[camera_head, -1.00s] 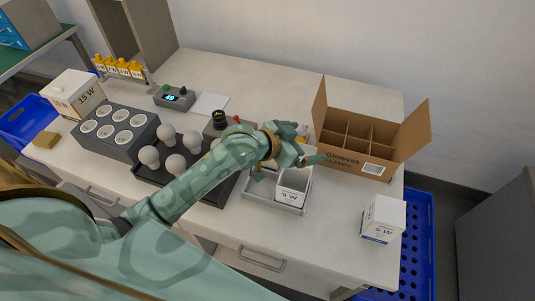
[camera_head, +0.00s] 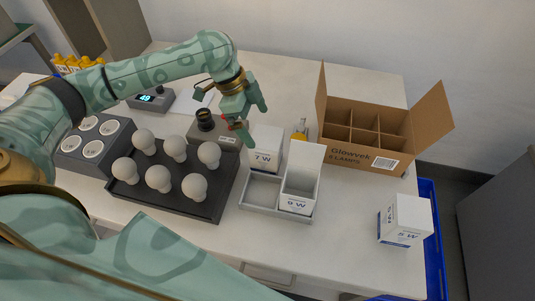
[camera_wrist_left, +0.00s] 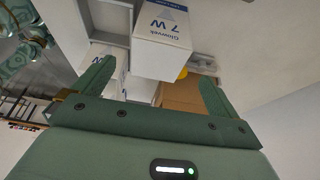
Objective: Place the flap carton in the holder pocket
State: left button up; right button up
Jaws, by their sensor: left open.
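A white open-topped carton (camera_head: 298,188) with a raised flap stands in the right pocket of the grey two-pocket holder (camera_head: 262,206); the left pocket is empty. A closed white 7 W carton (camera_head: 266,147) stands on the table behind the holder. It also shows, upside down, in the left wrist view (camera_wrist_left: 162,40), beyond my spread fingers. A white 5 W carton (camera_head: 405,218) stands at the table's right end. My left gripper (camera_head: 253,122) is open and empty, above the table and just left of the 7 W carton in the head view. My right gripper is out of view.
A black tray (camera_head: 205,208) of several bulbs lies left of the holder. A grey lamp socket box (camera_head: 228,137) is under my left gripper.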

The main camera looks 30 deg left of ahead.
aim_at(263, 135)
pick_arm(q)
jog(key=x, duration=0.3)
jog(key=shift+w+f+b, duration=0.2)
jog(key=shift+f+b, duration=0.1)
jog(key=shift+b, duration=0.05)
jog(key=shift+d+f, duration=0.1)
jog(key=shift+f, duration=0.1)
jog(key=shift+s+d+f, duration=0.1)
jog(key=b+x, duration=0.1)
jog(key=x, duration=0.1)
jog(key=b+x, duration=0.1)
jog(key=x, duration=0.2)
jog(key=shift+d, duration=0.2)
jog(key=shift+s, duration=0.1)
jog(key=shift+c, duration=0.6)
jog(key=c, duration=0.9)
jog(key=shift+c, duration=0.5)
